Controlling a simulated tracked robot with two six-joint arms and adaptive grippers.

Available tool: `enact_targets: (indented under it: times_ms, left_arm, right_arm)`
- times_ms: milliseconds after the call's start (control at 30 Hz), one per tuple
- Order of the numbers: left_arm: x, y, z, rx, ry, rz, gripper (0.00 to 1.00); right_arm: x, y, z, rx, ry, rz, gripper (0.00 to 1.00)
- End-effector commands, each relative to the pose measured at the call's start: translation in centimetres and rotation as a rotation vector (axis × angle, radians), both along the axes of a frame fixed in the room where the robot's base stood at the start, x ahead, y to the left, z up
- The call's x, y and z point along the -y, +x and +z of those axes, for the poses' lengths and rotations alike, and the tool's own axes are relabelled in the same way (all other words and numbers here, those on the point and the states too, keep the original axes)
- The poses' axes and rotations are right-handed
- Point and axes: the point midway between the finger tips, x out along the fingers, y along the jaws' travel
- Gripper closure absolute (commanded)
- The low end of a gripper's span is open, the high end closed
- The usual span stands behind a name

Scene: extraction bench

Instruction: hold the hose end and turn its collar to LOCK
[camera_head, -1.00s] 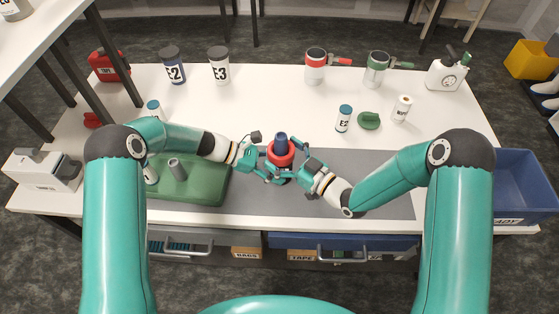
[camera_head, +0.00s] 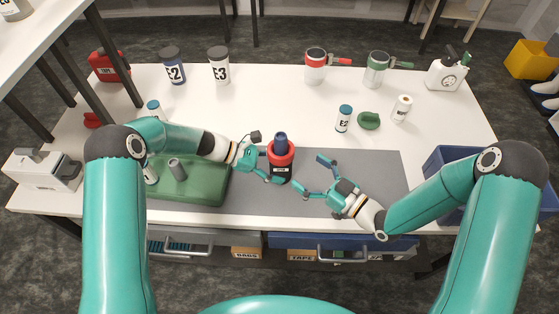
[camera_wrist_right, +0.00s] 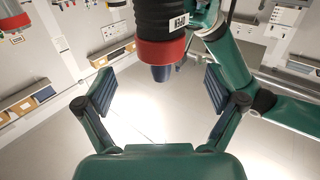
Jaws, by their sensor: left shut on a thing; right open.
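The hose end (camera_head: 281,170) stands upright on the grey mat, with a dark lower body, a small label too blurred to read, and a dark blue top. Its red collar (camera_head: 281,155) sits around the upper part. My left gripper (camera_head: 268,172) is shut on the hose end's body from the left, below the collar. My right gripper (camera_head: 312,178) is open and empty, to the right of the hose end and apart from it. In the right wrist view the red collar (camera_wrist_right: 165,52) and black body (camera_wrist_right: 165,18) appear at the top, between and beyond the open fingers.
A green tray (camera_head: 205,190) lies left of the hose end. The grey mat (camera_head: 380,175) is clear to the right. A blue bin (camera_head: 450,160) is beside my right arm. A small E2 bottle (camera_head: 343,118) and green item (camera_head: 369,121) stand behind.

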Motion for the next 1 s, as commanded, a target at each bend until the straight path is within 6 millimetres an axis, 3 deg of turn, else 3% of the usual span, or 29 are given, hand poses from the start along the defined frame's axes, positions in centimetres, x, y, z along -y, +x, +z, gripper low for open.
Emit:
enact_targets:
  times_ms: [200, 233, 400, 767, 1000]
  left_arm:
    - [-0.1, 0.1, 0.0, 0.001, 0.001, 0.002, 0.62]
    - [-0.1, 0.1, 0.0, 0.001, 0.001, 0.002, 0.31]
    - [0.0, 0.0, 0.0, 0.0, 0.0, 0.001, 0.05]
    - [-0.1, 0.0, 0.1, 0.0, 0.0, 0.001, 0.05]
    - [-2.4, 0.1, 1.3, 0.003, 0.0, 0.003, 0.05]
  right_arm:
    - [0.1, 0.0, 0.0, 0.0, 0.0, 0.0, 0.06]
    - [0.1, 0.0, 0.0, 0.0, 0.0, 0.0, 0.06]
    - [0.1, 0.0, 0.0, 0.0, 0.0, 0.0, 0.06]
    - [0.0, 0.0, 0.0, 0.0, 0.0, 0.0, 0.06]
    - [0.0, 0.0, 0.0, 0.0, 0.0, 0.0, 0.06]
